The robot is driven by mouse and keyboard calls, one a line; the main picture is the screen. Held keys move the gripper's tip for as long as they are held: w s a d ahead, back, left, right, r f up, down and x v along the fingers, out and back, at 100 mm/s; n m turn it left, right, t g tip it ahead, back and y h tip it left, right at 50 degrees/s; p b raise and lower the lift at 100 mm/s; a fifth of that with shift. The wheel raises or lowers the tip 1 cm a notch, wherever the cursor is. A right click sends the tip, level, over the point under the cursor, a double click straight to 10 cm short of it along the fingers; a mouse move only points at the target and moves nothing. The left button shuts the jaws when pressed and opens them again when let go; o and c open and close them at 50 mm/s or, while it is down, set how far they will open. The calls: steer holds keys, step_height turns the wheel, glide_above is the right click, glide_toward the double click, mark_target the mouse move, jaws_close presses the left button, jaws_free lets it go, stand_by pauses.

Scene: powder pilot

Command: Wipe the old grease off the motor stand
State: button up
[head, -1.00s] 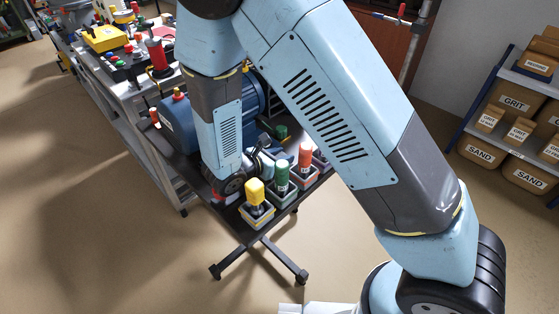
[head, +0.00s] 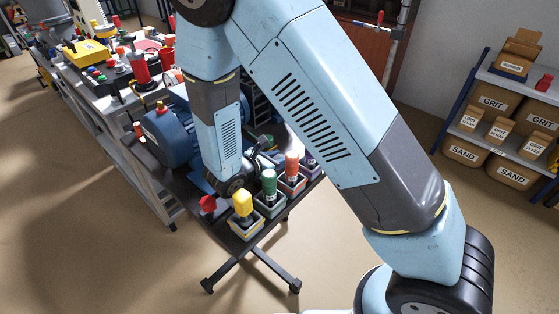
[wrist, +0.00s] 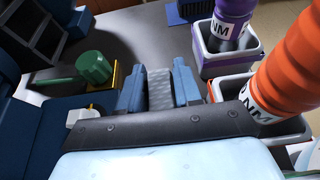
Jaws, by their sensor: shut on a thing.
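The blue motor (head: 170,135) sits on the dark stand (head: 178,186) in the head view, partly behind my arm. In the wrist view the dark grey stand top (wrist: 140,42) spreads beyond my fingers. My gripper (wrist: 159,88) is shut on a pale grey, patterned pad (wrist: 160,88), held between the two blue-grey fingers. Whether the pad touches the stand top cannot be told. In the head view my gripper (head: 238,184) is low over the stand, between the motor and the row of bottles; the pad is hidden there. No grease can be made out.
Yellow (head: 243,204), green (head: 269,184), orange (head: 292,168) and purple (wrist: 232,20) bottles stand in square holders close beside my gripper. A green knob (wrist: 94,67) is left of the fingers. A red-topped item (head: 208,204) is at the stand's front corner. A cluttered bench stands behind.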

mark_target(259, 184)
steer(key=shift+s+a+f, duration=0.2)
steer(key=shift+s+a, duration=0.45)
steer(key=shift+s, duration=0.15)
steer(key=shift+s+a+f, duration=0.15)
steer(key=shift+s+a, duration=0.5)
steer(key=shift+s, duration=0.15)
steer(key=shift+s+a+r, duration=0.15)
steer(key=shift+s+a, duration=1.2)
steer(key=shift+s, duration=0.25)
steer(key=shift+a, duration=0.15)
jaws_close()
steer(key=shift+r, duration=0.1)
steer(key=shift+w+d+r, duration=0.15)
steer(key=shift+d+r, duration=0.05)
steer(key=shift+r, duration=2.85)
steer(key=shift+r, duration=0.15)
